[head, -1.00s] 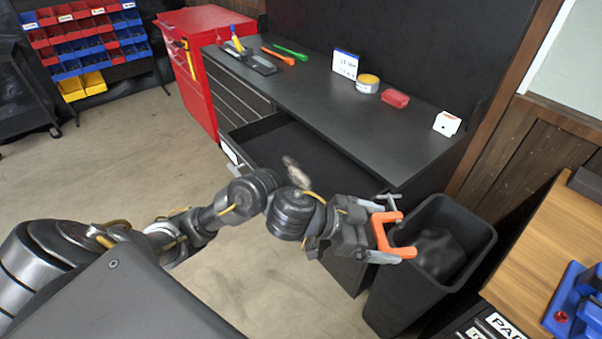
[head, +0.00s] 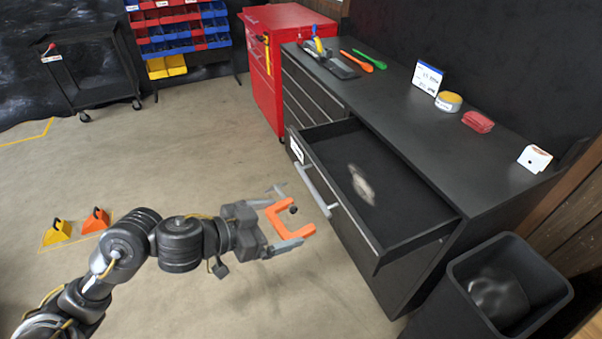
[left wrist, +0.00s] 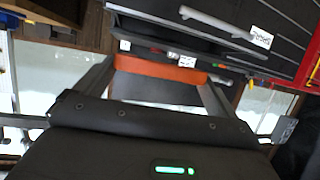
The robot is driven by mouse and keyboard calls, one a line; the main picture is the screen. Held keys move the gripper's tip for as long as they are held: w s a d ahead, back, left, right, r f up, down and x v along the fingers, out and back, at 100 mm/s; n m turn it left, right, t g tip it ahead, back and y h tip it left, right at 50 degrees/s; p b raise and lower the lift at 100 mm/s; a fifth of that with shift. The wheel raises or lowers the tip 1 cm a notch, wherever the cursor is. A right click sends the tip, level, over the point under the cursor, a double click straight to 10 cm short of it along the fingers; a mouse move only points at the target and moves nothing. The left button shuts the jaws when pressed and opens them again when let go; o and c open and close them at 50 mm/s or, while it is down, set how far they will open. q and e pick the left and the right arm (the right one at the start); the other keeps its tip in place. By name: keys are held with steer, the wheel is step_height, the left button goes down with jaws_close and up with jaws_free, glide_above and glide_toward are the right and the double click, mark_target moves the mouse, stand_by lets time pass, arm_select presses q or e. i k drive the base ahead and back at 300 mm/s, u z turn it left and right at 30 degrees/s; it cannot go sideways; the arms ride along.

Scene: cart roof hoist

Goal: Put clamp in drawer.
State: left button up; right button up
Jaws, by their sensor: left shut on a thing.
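The orange C-shaped clamp (head: 276,214) is held between the fingers of my left gripper (head: 281,222), in the air in front of the drawer unit. In the left wrist view the clamp's orange bar (left wrist: 160,68) lies across between the two fingers. The drawer (head: 420,222) is pulled open, with a grey handle on its front. Inside it lies a light, blurred object (head: 361,185) that I cannot identify. The gripper and clamp are left of the drawer front, outside it. My right gripper is not in view.
A black bin (head: 556,297) stands right of the drawer. On the dark worktop (head: 400,125) are a sign, a yellow-topped tin, a red block, and green and orange tools. A red cabinet (head: 283,45) stands behind. Open floor lies to the left.

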mark_target(360, 184)
steer(key=u, duration=1.1)
steer(key=i, duration=3.55)
steer(key=z, duration=5.65)
